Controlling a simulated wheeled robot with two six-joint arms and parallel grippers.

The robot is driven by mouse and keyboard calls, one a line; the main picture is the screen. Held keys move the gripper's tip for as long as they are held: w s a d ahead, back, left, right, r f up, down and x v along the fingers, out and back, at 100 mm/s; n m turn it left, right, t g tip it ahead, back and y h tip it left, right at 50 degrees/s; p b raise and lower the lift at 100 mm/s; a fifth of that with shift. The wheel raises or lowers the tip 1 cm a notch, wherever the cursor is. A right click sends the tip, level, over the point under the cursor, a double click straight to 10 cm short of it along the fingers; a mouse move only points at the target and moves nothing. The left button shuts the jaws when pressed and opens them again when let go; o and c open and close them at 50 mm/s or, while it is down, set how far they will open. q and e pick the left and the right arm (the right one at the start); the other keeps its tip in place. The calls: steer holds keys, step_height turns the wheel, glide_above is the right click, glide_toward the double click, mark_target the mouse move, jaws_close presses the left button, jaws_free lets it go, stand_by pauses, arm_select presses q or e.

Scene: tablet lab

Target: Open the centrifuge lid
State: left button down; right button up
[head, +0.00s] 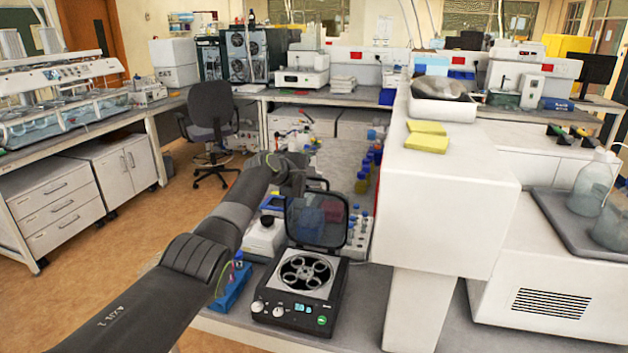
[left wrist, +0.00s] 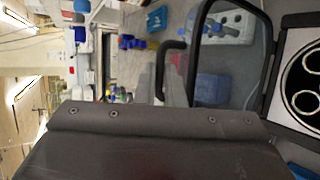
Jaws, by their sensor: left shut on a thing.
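The centrifuge (head: 304,282) stands on the bench at the lower middle of the head view, with its rotor uncovered. Its dark see-through lid (head: 317,221) is raised, standing roughly upright at the back of the body. My left gripper (head: 303,180) is at the lid's top edge, shut on the lid's handle; the arm partly hides the exact contact. In the left wrist view the black lid frame and handle (left wrist: 168,68) show beside the gripper, and part of the rotor (left wrist: 306,85) shows at the right edge. My right gripper is not in view.
A white block (head: 450,200) with yellow sponges (head: 427,138) on it stands close right of the centrifuge. A blue rack (head: 232,287) lies left of it. Bottles with blue caps (head: 362,180) stand behind the lid.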

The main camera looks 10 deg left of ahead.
arm_select(q)
steer(key=shift+w+r, duration=0.1)
steer(key=shift+r, duration=0.55)
steer(key=c, duration=1.5)
jaws_free()
steer(key=shift+s, duration=0.3)
steer(key=shift+f, duration=0.25)
steer(key=b+v, duration=0.4)
steer(key=v, duration=1.3)
steer(key=shift+s+a, duration=0.1)
steer(key=shift+s, duration=0.15)
